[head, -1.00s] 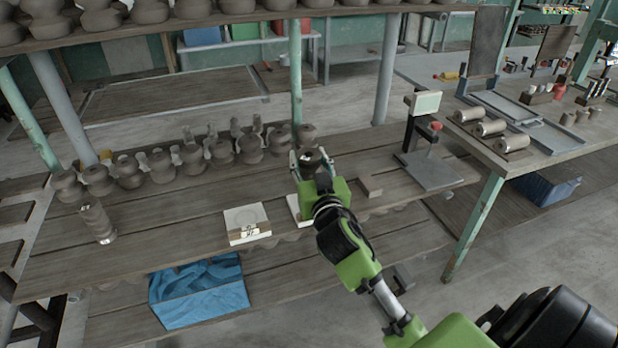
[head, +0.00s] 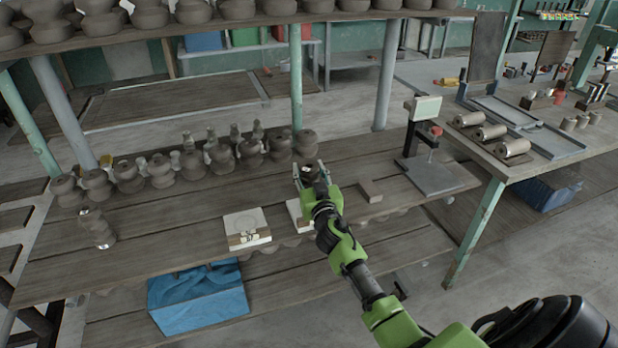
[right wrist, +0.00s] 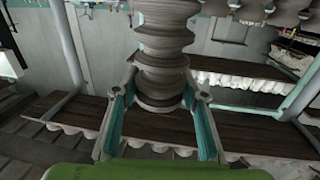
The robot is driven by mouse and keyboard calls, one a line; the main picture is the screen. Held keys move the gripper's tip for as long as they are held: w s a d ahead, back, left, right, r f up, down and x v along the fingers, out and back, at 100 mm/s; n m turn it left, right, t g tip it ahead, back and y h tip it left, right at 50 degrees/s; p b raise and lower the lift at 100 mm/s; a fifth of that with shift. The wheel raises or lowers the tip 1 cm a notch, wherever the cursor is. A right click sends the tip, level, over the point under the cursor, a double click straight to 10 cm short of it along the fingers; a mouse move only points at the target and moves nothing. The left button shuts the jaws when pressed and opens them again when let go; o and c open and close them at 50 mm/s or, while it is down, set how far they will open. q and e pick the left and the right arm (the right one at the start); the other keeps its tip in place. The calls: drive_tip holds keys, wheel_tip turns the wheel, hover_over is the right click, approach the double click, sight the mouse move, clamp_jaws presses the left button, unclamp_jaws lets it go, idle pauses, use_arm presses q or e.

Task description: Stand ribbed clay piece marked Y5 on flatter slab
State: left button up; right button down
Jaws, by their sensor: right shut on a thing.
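My right gripper (head: 309,168) is shut on a ribbed clay piece, which shows best in the right wrist view (right wrist: 162,62). The piece is grey-brown, stacked in rings and roughly upright between the teal-lined fingers (right wrist: 160,92). I cannot read any mark on it. A pale square slab (head: 246,222) with a round outline and a label on its front lies on the bench. A second pale slab (head: 296,212) lies just right of it, partly hidden by my right gripper and wrist. I cannot tell which slab is flatter. My left gripper is out of view.
Several dark pots (head: 222,160) line the back edge. A small clay block (head: 370,190) and a scale-like stand (head: 438,175) are at right. A green post (head: 296,75) rises behind the gripper.

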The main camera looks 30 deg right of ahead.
drive_tip(key=shift+f, duration=0.85)
drive_tip(key=shift+f+b, duration=0.15)
drive_tip(key=shift+b, duration=0.25)
drive_tip(key=c, duration=1.3)
unclamp_jaws()
drive_tip(key=shift+o, duration=0.2)
